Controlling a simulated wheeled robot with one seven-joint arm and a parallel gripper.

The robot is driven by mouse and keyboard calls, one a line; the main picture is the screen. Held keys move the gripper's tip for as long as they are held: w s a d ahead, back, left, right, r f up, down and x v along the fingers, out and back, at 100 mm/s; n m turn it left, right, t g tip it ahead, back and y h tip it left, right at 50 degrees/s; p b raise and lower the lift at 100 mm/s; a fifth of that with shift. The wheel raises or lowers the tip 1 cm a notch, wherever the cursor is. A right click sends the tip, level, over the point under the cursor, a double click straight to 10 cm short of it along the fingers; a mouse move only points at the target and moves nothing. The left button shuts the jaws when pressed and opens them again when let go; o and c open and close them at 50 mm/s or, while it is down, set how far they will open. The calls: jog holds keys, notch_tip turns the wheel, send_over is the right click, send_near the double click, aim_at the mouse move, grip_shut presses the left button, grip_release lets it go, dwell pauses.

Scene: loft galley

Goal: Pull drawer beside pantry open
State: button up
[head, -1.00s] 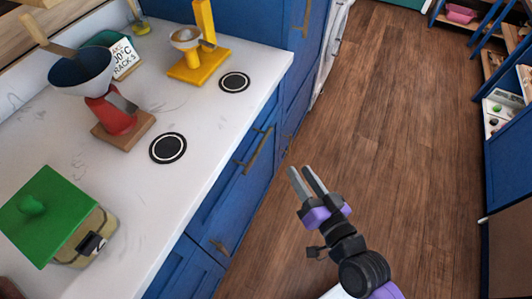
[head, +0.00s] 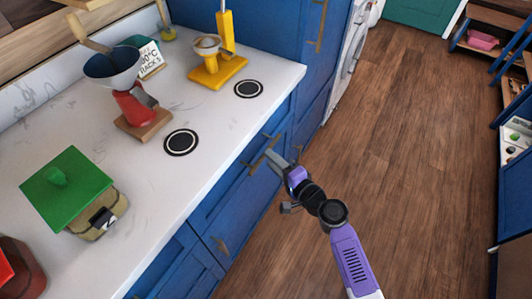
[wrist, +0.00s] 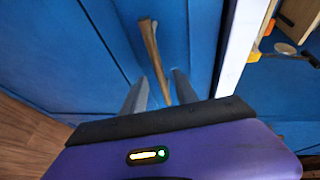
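The blue drawer (head: 232,196) beside the tall blue pantry cabinet (head: 285,30) sits under the white counter and looks shut. Its brass bar handle (head: 254,163) is partly hidden by my gripper in the head view. My gripper (head: 271,159) is at the drawer front, by the handle. In the wrist view the brass handle (wrist: 150,48) stands out from the blue front, and its lower end lies between the two fingers of my gripper (wrist: 162,80). The fingers are apart, one on each side of the bar. I cannot tell whether either touches it.
The white counter (head: 215,130) overhangs close to my gripper. It holds a red grinder (head: 133,108), a yellow stand (head: 218,72), a green-lidded box (head: 68,188) and black discs (head: 181,142). Another brass handle (head: 221,246) is lower left. The wooden floor (head: 390,150) is clear.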

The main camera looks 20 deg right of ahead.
jog(key=shift+x, duration=2.3)
grip_shut()
